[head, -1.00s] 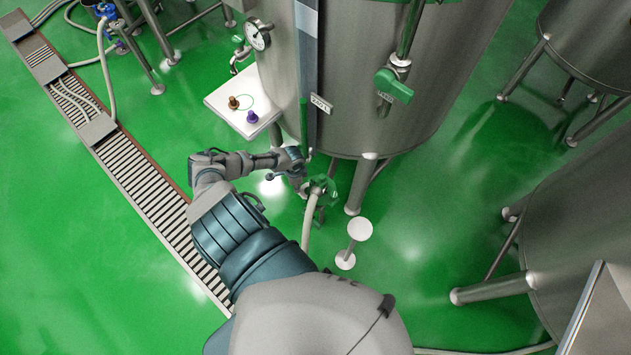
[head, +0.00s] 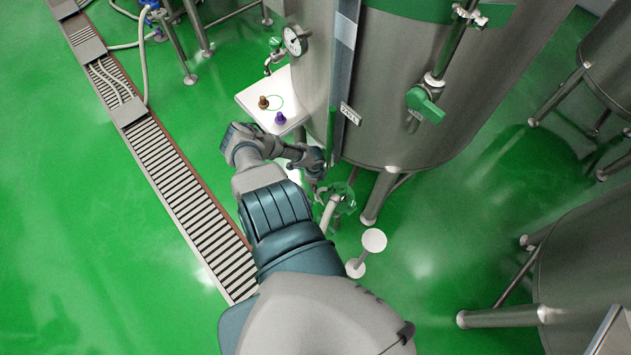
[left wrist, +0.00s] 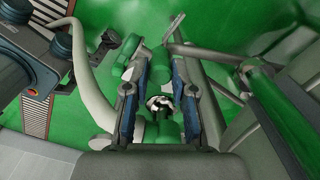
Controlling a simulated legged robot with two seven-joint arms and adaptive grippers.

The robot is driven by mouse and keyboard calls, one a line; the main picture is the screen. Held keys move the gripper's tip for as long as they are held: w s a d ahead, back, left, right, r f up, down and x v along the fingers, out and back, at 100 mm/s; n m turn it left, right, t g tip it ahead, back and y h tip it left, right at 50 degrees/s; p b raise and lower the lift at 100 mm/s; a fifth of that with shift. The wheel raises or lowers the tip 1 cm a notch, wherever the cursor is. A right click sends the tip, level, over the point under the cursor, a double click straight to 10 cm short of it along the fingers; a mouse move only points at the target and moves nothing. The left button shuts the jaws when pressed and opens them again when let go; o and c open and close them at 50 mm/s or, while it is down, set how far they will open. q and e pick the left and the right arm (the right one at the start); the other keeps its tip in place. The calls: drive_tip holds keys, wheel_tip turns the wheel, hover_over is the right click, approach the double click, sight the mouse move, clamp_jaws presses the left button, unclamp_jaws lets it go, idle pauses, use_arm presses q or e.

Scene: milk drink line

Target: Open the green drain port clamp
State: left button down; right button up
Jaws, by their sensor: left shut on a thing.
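The green drain port clamp (head: 347,190) sits low beside the tank, at the end of a pale hose. My left gripper (head: 322,188) is at its left side in the head view, small and partly merged with the pipework. In the left wrist view my two fingers (left wrist: 160,88) stand on either side of green clamp parts (left wrist: 165,131) and a shiny round fitting. The gripper is shut on part of the green clamp; the exact contact is hard to make out. My right gripper is in neither view.
A steel tank (head: 410,110) rises behind the clamp. A pale hose (head: 328,214) and a white round-topped stand (head: 373,241) are close by. A white shelf (head: 258,105) holds a brown and a purple knob. A floor drain grate (head: 185,195) runs at left.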

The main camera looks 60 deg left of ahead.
use_arm(q)
drive_tip(key=shift+w, duration=0.1)
drive_tip(key=c, duration=0.9)
unclamp_jaws()
drive_tip(key=shift+c, duration=0.2)
wheel_tip(320, 180, up, 12)
drive_tip(key=shift+f, duration=0.1)
